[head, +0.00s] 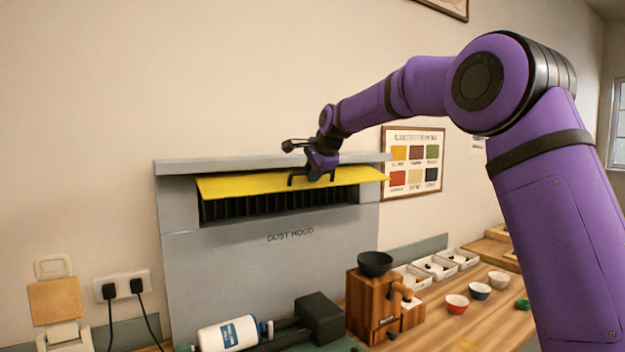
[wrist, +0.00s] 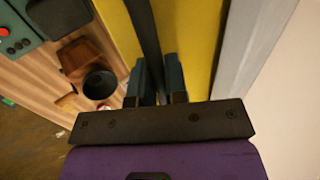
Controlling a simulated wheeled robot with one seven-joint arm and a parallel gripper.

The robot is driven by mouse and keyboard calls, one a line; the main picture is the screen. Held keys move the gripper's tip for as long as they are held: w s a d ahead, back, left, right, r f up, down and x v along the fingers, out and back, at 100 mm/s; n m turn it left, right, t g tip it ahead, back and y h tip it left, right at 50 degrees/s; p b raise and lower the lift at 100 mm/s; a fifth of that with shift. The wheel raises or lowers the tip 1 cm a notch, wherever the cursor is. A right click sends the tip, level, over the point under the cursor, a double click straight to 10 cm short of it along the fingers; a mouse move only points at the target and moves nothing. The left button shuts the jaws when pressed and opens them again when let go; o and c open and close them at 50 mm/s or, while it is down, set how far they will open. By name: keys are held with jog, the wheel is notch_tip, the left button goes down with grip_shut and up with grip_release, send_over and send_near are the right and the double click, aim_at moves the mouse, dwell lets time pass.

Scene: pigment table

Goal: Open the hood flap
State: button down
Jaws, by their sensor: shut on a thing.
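The yellow hood flap (head: 245,184) hangs at the top of the grey dust hood (head: 290,262). It is swung outward, and dark slats (head: 280,205) show in the opening below it. My gripper (head: 318,174) is at the right half of the flap, shut on its dark bar handle. In the wrist view, the dark handle (wrist: 142,28) runs between the two fingers of my gripper (wrist: 160,75), in front of the yellow flap (wrist: 190,35). Part of the handle is hidden by the fingers.
Small bowls (head: 457,303) and white trays (head: 435,268) are to the right. A wall chart (head: 413,163) hangs behind my arm.

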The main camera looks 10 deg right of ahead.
jog(key=shift+r, duration=0.25)
jog(key=c, duration=1.2)
grip_release()
jog(key=shift+w+f, duration=0.1)
jog(key=shift+o, duration=0.2)
jog(key=v, duration=1.1)
